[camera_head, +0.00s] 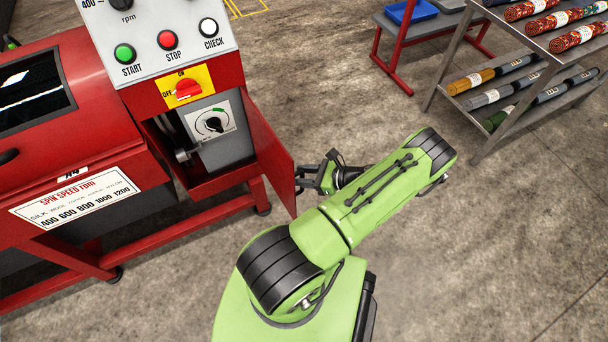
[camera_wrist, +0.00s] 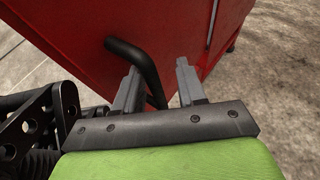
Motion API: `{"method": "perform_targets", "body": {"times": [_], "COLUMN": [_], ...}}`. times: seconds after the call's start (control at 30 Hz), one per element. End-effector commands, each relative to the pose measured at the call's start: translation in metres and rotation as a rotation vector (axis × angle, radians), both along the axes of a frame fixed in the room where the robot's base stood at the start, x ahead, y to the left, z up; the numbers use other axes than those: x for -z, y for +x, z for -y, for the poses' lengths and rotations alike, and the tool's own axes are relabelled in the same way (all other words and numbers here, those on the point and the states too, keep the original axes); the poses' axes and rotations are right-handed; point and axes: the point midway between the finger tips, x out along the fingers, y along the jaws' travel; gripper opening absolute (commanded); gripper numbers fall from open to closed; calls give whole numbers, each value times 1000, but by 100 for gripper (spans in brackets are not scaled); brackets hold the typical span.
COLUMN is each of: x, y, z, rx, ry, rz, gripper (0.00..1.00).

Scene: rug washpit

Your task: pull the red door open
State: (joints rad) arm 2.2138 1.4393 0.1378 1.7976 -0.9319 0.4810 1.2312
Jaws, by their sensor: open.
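The red door (camera_head: 268,160) stands ajar on the red machine in the head view, with part of the compartment behind it showing. In the wrist view the door (camera_wrist: 165,28) fills the upper middle and carries a black bent bar handle (camera_wrist: 143,62). My gripper (camera_head: 308,180) is at the outer side of the door, near its free edge. In the wrist view my gripper (camera_wrist: 158,82) is open, and the handle runs down between its two grey fingers. The handle's lower end is partly hidden behind the fingers. I cannot tell whether either finger touches it.
Inside the compartment is a grey box with a dial (camera_head: 212,122). Above it are a red switch (camera_head: 187,90) and a button panel (camera_head: 165,40). A rack of rolled rugs (camera_head: 520,80) stands at the upper right. Concrete floor around my arm is clear.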

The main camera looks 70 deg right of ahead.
Motion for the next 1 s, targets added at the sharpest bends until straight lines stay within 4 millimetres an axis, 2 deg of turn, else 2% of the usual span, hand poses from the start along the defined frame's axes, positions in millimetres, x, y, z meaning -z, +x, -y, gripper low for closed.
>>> {"method": "perform_targets", "body": {"times": [0.27,0.37,0.47,0.8,1.0], "x": [0,-3,-12,-48,-59], "y": [-1,-8,-27,-116,-143], "z": [0,0,-1,-4,-6], "rx": [0,3,5,5,1], "ry": [1,0,-2,-3,0], "rz": [-1,-2,-3,-3,-1], "gripper": [40,40,40,40,40]}}
